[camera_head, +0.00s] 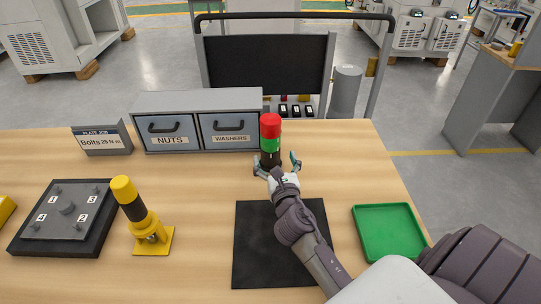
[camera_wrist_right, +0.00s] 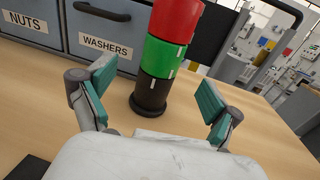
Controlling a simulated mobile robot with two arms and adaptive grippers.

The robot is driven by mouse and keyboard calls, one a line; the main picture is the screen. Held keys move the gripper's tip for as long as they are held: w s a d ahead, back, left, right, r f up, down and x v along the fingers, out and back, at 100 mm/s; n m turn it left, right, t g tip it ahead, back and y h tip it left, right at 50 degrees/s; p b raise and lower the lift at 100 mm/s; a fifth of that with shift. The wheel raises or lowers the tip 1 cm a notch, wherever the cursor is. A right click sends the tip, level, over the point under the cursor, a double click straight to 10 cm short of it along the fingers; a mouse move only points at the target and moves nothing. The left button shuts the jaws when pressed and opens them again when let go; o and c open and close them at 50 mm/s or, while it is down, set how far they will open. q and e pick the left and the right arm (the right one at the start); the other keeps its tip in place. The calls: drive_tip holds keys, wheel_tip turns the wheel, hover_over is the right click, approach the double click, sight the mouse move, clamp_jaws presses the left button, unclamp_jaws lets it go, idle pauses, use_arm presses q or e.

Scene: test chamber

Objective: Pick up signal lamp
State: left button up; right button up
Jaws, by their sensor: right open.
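The signal lamp (camera_head: 270,141) stands upright on the wooden table, in front of the right end of the drawer box. It has a red top, a green middle and a black base. It also shows in the right wrist view (camera_wrist_right: 168,55). My right gripper (camera_head: 278,164) is open, with one finger on each side of the lamp's lower part in the head view. In the right wrist view the open fingers (camera_wrist_right: 155,92) frame the lamp, which stands just beyond them with no visible contact. My left gripper is not in view.
A drawer box (camera_head: 200,99) labelled NUTS and WASHERS stands close behind and left of the lamp. A black mat (camera_head: 265,255) lies under my right arm, with a green tray (camera_head: 388,232) to its right. A yellow-and-black device (camera_head: 137,210) and a bolt plate (camera_head: 66,209) are left.

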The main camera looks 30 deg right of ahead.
sight(273, 146)
drive_tip(key=x, duration=0.2)
drive_tip(key=shift+w+d, duration=0.1)
drive_tip(key=shift+w, duration=0.15)
drive_tip(key=x, duration=0.2)
drive_tip(key=p+x, duration=0.1)
drive_tip(key=x, duration=0.1)
drive_tip(key=shift+w+d+r, duration=0.1)
drive_tip(key=shift+w+d, duration=0.1)
drive_tip(key=shift+d, duration=0.15)
drive_tip(key=shift+w+d, duration=0.15)
drive_tip(key=shift+w, duration=0.3)
drive_tip(key=shift+s, duration=0.1)
drive_tip(key=shift+c, duration=1.1)
clamp_jaws()
